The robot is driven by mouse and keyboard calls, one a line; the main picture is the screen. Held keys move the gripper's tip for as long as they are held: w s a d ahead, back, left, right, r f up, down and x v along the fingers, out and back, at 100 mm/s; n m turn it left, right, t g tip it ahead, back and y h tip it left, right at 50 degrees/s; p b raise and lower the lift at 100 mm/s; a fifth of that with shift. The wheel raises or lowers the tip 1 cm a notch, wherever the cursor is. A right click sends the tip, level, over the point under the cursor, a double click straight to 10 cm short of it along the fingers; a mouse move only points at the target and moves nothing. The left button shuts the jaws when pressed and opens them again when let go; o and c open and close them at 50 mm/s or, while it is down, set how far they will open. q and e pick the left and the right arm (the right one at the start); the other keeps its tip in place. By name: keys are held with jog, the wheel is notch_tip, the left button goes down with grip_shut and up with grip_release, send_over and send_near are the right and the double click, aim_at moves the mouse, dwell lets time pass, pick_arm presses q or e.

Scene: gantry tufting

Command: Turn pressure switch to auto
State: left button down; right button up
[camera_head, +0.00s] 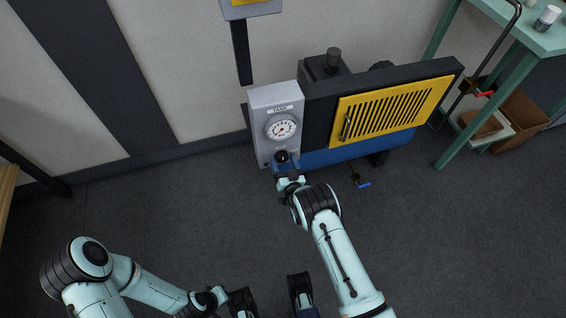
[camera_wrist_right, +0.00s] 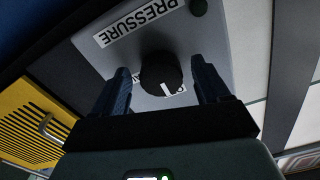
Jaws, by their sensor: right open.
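The pressure switch is a round black knob (camera_wrist_right: 160,73) with a white pointer mark, on a grey box (camera_head: 261,101). In the right wrist view the mark is toward the bottom of the knob, beside a small label mostly hidden behind it. A PRESSURE label (camera_wrist_right: 138,22) appears upside down above. My right gripper (camera_wrist_right: 162,85) is open, with one finger on each side of the knob; gaps show, and contact is not clear. In the head view my right gripper (camera_head: 288,178) is at the box's lower front. My left arm is low at left; its jaw state is unclear.
A TANK gauge (camera_head: 282,127) is on the box. A yellow slatted panel (camera_head: 385,112) with a handle is to its right. A blue-handled valve (camera_head: 363,184) sits below. A green table (camera_head: 540,38) stands at far right.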

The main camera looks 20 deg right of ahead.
pick_arm(q)
jog(key=shift+w, duration=0.1)
pick_arm(e)
jog(key=shift+w, duration=0.15)
jog(key=c, duration=1)
jog(key=shift+c, duration=0.2)
